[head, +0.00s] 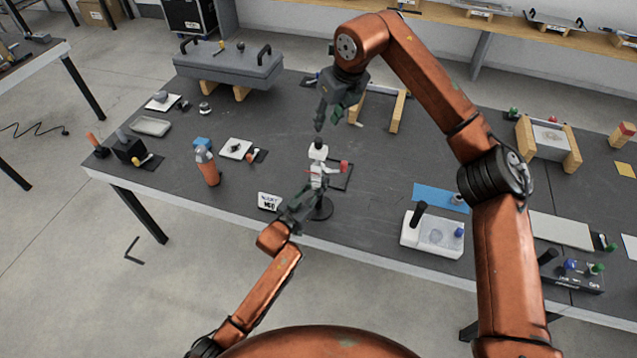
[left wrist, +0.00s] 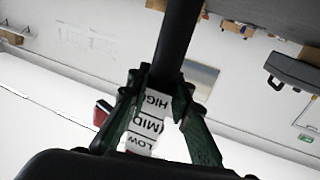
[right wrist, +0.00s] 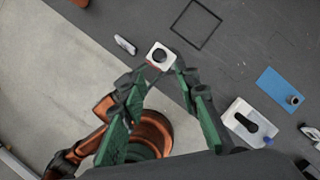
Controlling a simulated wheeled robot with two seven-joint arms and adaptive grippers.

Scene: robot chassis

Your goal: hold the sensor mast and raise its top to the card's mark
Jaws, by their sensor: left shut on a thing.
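The sensor mast (head: 318,153) stands upright on a round dark base (head: 322,209), with a white upper part and a red knob (head: 344,167) at its side. In the left wrist view its white label strip (left wrist: 146,124) shows HIGH, MID and LOW. My left gripper (head: 314,186) is shut on the mast below its top. My right gripper (head: 335,121) is open and empty, above the mast top. The right wrist view shows the white square top (right wrist: 160,56) beyond its fingers. The white card (head: 269,201) stands left of the base; its small lettering seems to read MID.
A black square outline (head: 347,176) lies on the table beside the mast. An orange bottle-like object (head: 207,166) stands to the left. A white device (head: 432,233) and a blue mat (head: 440,197) lie to the right. The table between the mast and the blue mat is mostly clear.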

